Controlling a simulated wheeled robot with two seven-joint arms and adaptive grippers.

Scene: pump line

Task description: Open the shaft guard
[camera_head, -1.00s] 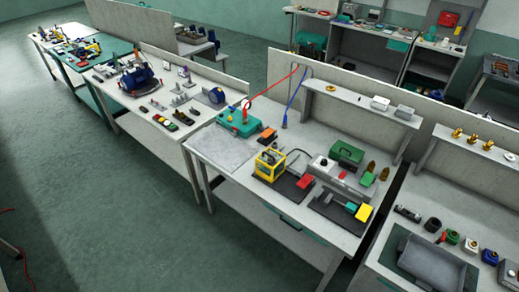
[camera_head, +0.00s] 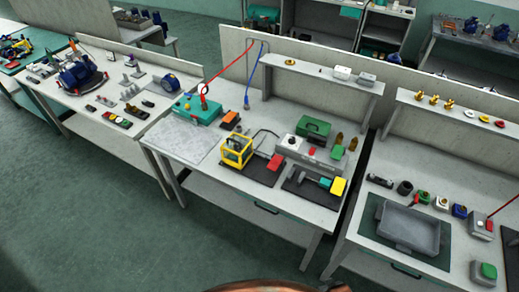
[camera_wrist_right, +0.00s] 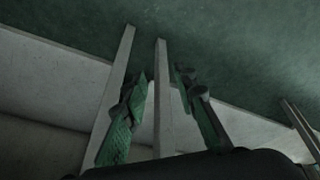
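No part is clearly recognisable as the shaft guard. A yellow-framed, box-like cage (camera_head: 237,151) stands on a dark plate on the middle bench in the head view; I cannot tell whether it is the guard. A blue machine (camera_head: 80,73) stands on the bench at left. My right gripper (camera_wrist_right: 160,78) shows two green fingers spread apart in the right wrist view, with nothing held between them. Pale bench legs and green floor lie beyond it. Neither gripper shows in the head view.
The middle bench (camera_head: 186,141) has a bare light plate at its left. A teal box (camera_head: 197,110) with a red cable and a green case (camera_head: 314,129) stand on it. The right bench holds a grey tray (camera_head: 408,228). Open floor (camera_head: 90,220) lies in front at left.

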